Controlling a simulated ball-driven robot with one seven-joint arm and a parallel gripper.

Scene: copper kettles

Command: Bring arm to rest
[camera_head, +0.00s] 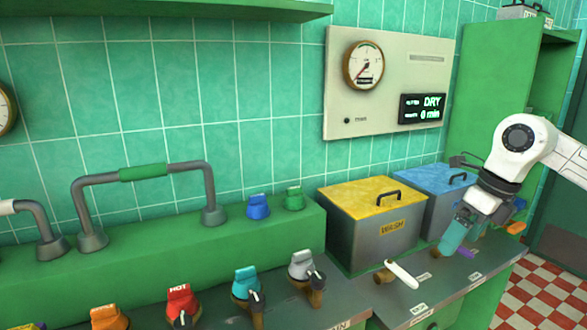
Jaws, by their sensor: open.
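My arm reaches in from the right edge, with a white joint and a darker wrist bent downward. My gripper (466,218) is at the lower end of the wrist, in front of the blue-lidded box (437,200) and above the grey counter. It is open. A teal handle-like piece (454,236) shows right at the fingertips. I cannot tell whether the fingers touch it or are just in front of it. The fingers are small and partly blend with the things behind them.
A yellow-lidded box marked WASH (372,242) stands left of the gripper. A white lever (402,274) and a purple one (467,253) stick up from the counter (455,280). A green cabinet (490,95) stands behind the arm. Checkered floor (545,285) is open at lower right.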

